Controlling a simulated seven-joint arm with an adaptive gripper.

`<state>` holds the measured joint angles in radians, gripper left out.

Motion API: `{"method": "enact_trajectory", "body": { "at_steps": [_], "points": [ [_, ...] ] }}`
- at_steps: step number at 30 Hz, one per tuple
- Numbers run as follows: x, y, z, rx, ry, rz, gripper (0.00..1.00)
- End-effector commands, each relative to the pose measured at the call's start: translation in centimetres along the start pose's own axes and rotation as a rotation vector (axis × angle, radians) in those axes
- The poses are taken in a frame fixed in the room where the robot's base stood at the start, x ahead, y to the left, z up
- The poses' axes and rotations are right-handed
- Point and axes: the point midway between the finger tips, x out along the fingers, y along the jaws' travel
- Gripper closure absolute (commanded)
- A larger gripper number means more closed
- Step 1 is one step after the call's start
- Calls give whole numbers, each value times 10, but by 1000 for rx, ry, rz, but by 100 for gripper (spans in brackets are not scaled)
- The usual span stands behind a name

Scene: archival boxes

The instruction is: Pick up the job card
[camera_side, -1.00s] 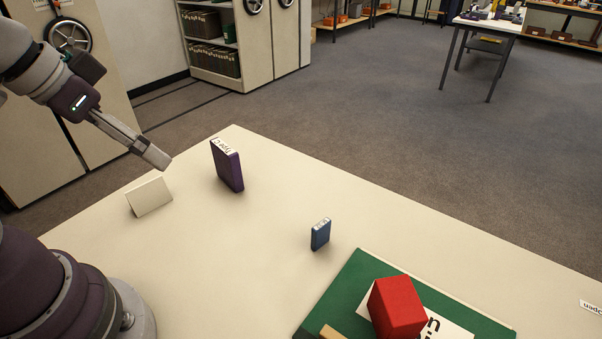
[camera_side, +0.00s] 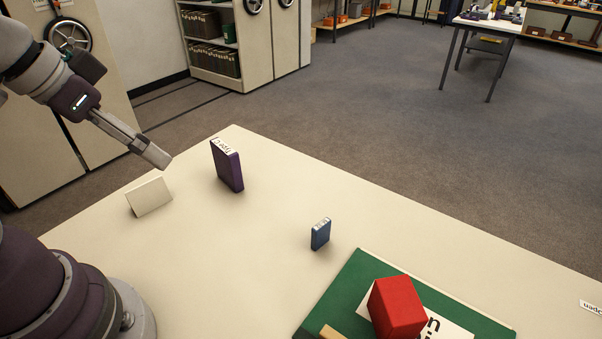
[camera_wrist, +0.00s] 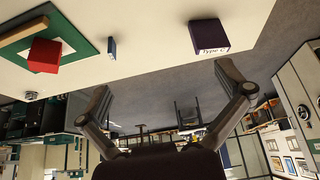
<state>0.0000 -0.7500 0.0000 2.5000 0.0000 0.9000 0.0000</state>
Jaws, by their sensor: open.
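A cream folded card (camera_side: 149,197), the likely job card, stands tent-like near the left edge of the table in the side view. No writing shows on its visible face. I do not see it in the wrist view. My gripper (camera_side: 152,154) is in the air above and beyond the card, apart from it, angled down to the right. In the wrist view, my gripper (camera_wrist: 168,95) has its two fingers spread wide with nothing between them.
A purple labelled box (camera_side: 227,166) stands right of the card. A small blue box (camera_side: 320,234) stands farther right. A red block (camera_side: 397,306) sits on a green board (camera_side: 350,280) at the front. The table (camera_side: 240,260) between is clear. Cabinets (camera_side: 240,40) stand behind.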

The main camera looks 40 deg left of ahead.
Motion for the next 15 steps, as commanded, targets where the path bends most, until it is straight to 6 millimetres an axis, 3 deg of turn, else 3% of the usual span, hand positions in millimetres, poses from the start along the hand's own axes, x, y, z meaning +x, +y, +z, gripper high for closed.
{"method": "enact_trajectory", "body": {
  "at_steps": [5,8,11,15],
  "points": [
    [0,0,0,-4,-1,-1,0],
    [4,-9,-7,-93,-37,-24,0],
    [16,-36,-22,-328,-120,-83,0],
    [49,-93,-32,-746,-245,-187,0]
  ]
}}
